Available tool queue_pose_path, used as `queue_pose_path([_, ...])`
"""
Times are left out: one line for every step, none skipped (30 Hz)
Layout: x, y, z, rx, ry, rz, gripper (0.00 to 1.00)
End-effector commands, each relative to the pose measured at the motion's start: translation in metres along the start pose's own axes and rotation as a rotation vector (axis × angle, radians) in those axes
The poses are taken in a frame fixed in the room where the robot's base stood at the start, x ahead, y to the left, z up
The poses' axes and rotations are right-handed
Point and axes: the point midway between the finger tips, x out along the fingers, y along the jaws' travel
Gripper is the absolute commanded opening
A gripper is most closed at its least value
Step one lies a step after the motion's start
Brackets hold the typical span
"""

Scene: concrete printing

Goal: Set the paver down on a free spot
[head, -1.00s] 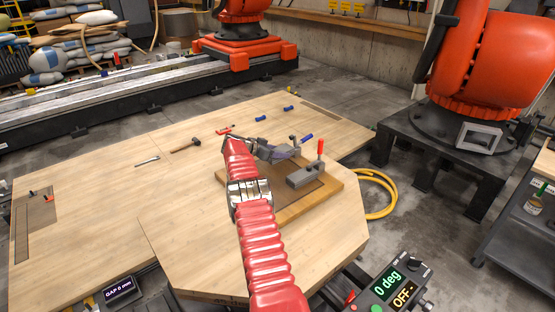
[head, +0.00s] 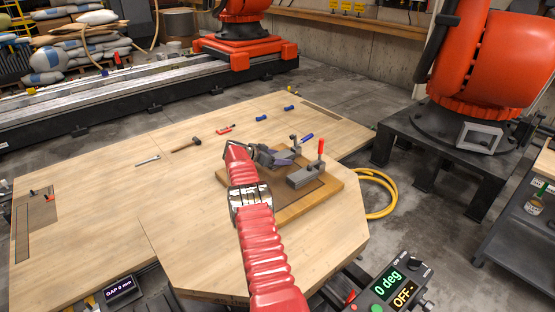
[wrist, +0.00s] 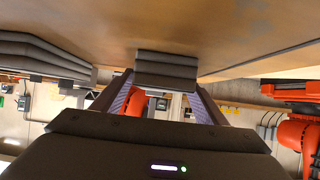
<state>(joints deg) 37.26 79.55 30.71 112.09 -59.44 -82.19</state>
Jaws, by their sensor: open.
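In the wrist view a grey block with layered sides, which looks like the paver (wrist: 167,66), sits against the tan surface between my fingers. My gripper (wrist: 162,82) is open, with one purple-lined finger at each side of the block. I cannot tell whether either finger touches it. In the head view my gripper (head: 285,157) is low over the wooden board (head: 283,217) on the table. My arm and gripper hide the paver there, so I cannot make it out.
A grey block with a red-handled clamp (head: 306,176) stands on the board, right of my gripper. A blue-handled clamp (head: 306,138) is behind. A hammer (head: 187,145) and wrench (head: 148,160) lie farther left. The table's left part (head: 100,205) is mostly clear.

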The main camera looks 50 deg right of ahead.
Motion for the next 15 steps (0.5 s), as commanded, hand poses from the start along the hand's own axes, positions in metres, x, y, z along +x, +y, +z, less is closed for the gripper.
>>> queue_pose_path([0.0,0.0,0.0,0.0,0.0,0.0,0.66])
queue_pose_path([0.0,0.0,0.0,0.0,0.0,0.0,0.66])
queue_pose_path([0.0,0.0,0.0,0.0,0.0,0.0,0.66])
queue_pose_path([0.0,0.0,0.0,0.0,0.0,0.0,0.66])
queue_pose_path([0.0,0.0,0.0,0.0,0.0,0.0,0.66])
queue_pose_path([-0.001,0.0,-0.001,0.0,0.0,0.0,0.66])
queue_pose_path([-0.001,0.0,-0.002,0.0,0.0,0.0,0.66])
queue_pose_path([-0.002,0.0,-0.003,0.0,0.0,0.0,0.66])
queue_pose_path([-0.003,0.0,-0.002,-0.001,0.0,0.0,0.66])
queue_pose_path([-0.005,0.0,-0.002,-0.001,0.0,0.0,0.66])
queue_pose_path([-0.006,-0.001,-0.002,-0.001,0.0,0.0,0.66])
queue_pose_path([-0.009,-0.001,-0.003,-0.001,0.0,-0.001,0.66])
queue_pose_path([-0.011,-0.001,-0.003,-0.001,0.0,-0.001,0.66])
queue_pose_path([-0.014,-0.001,-0.002,-0.001,0.0,0.0,0.66])
queue_pose_path([-0.018,-0.001,-0.003,-0.001,0.0,-0.001,0.66])
